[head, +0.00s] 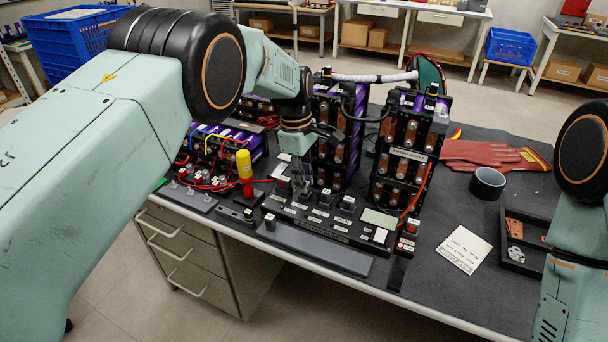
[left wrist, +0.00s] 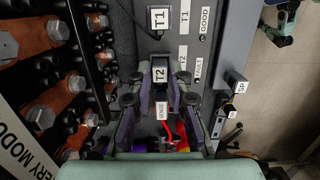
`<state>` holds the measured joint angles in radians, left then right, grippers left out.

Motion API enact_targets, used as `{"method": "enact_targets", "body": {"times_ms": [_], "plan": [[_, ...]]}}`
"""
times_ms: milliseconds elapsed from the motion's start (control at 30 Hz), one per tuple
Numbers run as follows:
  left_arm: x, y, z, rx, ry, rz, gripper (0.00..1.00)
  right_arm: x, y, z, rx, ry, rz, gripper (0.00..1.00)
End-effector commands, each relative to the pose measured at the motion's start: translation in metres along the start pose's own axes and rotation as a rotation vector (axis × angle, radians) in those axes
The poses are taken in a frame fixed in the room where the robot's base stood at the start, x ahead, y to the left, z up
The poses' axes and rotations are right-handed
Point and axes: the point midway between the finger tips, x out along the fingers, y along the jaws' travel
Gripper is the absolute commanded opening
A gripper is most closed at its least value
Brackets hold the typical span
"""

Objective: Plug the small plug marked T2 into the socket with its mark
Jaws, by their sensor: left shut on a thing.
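In the left wrist view a small dark plug with a white T2 label (left wrist: 160,75) sits between the fingertips of my left gripper (left wrist: 160,92), which is shut on it. In the head view my left gripper (head: 300,185) points down over the left part of the black socket panel (head: 330,228). A printed T2 mark (left wrist: 183,70) on the panel is just right of the plug. The socket under the plug is hidden, and I cannot tell how deep the plug sits. My right gripper is out of view.
A plug labelled T1 (left wrist: 160,18) stands close by on the panel. A grey strip (head: 318,250) lies along the table's front edge. Tall battery modules (head: 404,165) with copper terminals stand behind. A yellow-handled tool (head: 244,165) stands left of the gripper.

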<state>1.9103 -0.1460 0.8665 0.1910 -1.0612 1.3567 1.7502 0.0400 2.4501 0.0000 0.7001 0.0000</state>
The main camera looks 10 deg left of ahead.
Motion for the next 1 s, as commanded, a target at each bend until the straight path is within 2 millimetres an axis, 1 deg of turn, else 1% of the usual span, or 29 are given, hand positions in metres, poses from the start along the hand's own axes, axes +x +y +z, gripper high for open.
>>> {"method": "enact_targets", "body": {"times_ms": [200,467,500,600,800,1000], "plan": [[-0.0001,0.0001,-0.0001,0.0,0.0,0.0,0.0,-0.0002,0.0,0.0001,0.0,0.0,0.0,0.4],[0.0055,-0.0005,-0.0006,0.0,0.0,0.0,0.0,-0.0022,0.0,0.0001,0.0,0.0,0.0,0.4],[0.0055,-0.0003,-0.0007,0.0,0.0,0.001,0.2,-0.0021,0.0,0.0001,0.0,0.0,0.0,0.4],[0.0056,-0.0004,-0.0006,0.0,0.0,0.001,0.29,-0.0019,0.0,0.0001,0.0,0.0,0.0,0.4],[0.0057,-0.0005,-0.0006,0.0,0.0,0.001,0.45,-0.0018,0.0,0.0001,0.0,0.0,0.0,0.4],[0.0057,-0.0005,-0.0006,0.0,0.0,0.0,0.45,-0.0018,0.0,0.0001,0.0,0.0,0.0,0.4]]}}
